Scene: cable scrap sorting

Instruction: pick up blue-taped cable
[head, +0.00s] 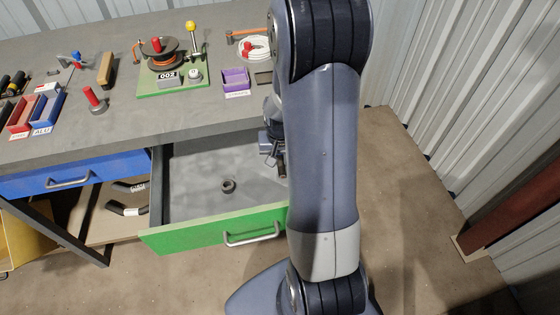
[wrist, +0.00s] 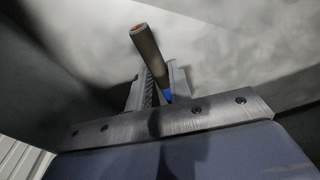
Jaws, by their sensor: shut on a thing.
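The blue-taped cable (wrist: 148,48) is a short dark piece with a copper-coloured cut end and a band of blue tape low down between the fingers in the wrist view. My gripper (wrist: 161,84) is shut on it, and the cable sticks out past the fingertips. In the head view my gripper (head: 272,150) is over the right part of the open drawer, partly hidden by my arm. The dark end of the cable (head: 282,170) shows just below it. The blue tape cannot be made out there.
The open drawer (head: 160,190) has a green front and holds a small dark ring (head: 228,186). White-marked cable pieces (head: 128,209) lie on the shelf below left. On the bench stand a blue bin (head: 47,113), a purple bin (head: 236,80) and a green board (head: 180,89) with a spool.

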